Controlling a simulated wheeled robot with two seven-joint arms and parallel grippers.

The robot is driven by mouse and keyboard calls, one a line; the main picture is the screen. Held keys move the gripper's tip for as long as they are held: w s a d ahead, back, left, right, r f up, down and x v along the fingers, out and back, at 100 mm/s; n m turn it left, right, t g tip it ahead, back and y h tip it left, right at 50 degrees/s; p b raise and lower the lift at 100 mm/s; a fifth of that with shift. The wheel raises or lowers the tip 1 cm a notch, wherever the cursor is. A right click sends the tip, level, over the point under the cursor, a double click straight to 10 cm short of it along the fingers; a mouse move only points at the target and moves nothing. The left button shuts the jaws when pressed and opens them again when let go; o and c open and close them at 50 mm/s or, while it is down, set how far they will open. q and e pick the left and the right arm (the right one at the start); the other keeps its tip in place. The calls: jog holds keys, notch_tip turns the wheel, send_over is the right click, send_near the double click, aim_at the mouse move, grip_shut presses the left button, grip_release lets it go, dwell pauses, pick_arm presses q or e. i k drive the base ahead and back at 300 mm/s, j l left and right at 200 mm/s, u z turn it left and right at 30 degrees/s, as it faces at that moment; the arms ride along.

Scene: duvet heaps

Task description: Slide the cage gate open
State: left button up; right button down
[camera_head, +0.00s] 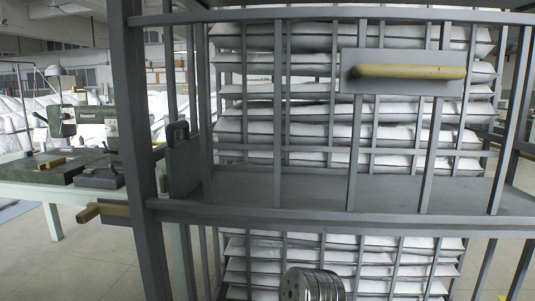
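The grey metal cage fills most of the head view, with a thick upright post (138,130) at its left. Its barred front carries a grey plate (402,86) with a tan, rounded horizontal handle (408,72) at the upper right. A second tan handle (88,213) sticks out to the left of the post, lower down. I cannot tell exactly where the gate's edges are or whether it stands fully shut. Neither of my grippers is in view, and nothing is seen touching the handles.
White folded duvets (310,130) lie on several slatted shelves behind the bars. Pale tiled floor (70,265) shows clear at the lower left.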

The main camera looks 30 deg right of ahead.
aim_at(440, 74)
jog(key=z, duration=1.9)
